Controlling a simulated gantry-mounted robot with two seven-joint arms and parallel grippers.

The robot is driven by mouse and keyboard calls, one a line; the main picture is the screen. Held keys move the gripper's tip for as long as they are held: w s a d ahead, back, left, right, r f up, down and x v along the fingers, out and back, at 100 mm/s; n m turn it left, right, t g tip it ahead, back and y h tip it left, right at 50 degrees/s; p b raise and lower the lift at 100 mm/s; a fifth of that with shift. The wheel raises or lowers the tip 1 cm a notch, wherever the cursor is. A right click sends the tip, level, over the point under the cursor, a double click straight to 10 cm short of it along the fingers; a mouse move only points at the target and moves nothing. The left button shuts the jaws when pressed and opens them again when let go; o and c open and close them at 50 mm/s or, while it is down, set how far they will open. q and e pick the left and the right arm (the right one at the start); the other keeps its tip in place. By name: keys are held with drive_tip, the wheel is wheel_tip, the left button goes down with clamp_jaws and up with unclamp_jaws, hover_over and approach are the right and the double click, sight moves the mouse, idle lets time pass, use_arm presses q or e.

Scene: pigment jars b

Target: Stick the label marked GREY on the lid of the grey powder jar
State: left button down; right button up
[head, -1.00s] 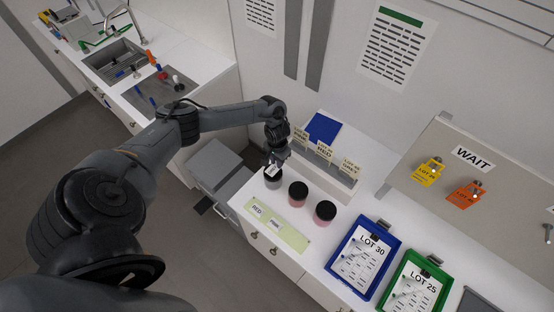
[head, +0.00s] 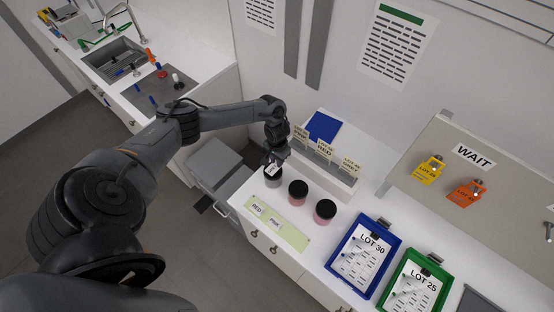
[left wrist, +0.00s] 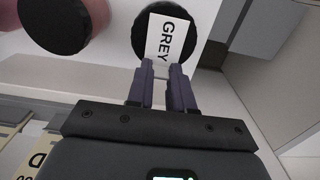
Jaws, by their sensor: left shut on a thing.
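The grey powder jar (head: 272,181) stands upright at the left end of the row of jars, its dark lid partly covered by my gripper and the label. My left gripper (head: 274,163) is just above this jar, pointing down. In the left wrist view my left gripper (left wrist: 163,75) is shut on the near edge of a white label marked GREY (left wrist: 169,38). The label lies over the round black lid (left wrist: 143,38); I cannot tell whether it touches it. My right gripper does not show.
Two jars with dark lids, a pink one (head: 298,194) and a pinkish-red one (head: 324,213), stand to the right. A pale green strip (head: 290,236) with RED and PINK labels lies in front. A blue tray (head: 335,264) and a green tray (head: 386,296) sit further right.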

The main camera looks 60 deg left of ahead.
use_arm(q)
drive_tip(key=shift+f, duration=0.55)
drive_tip(key=c, duration=0.9)
unclamp_jaws()
wheel_tip(320, 180, up, 4)
drive_tip(key=p, duration=0.4)
drive_tip(key=shift+r, duration=1)
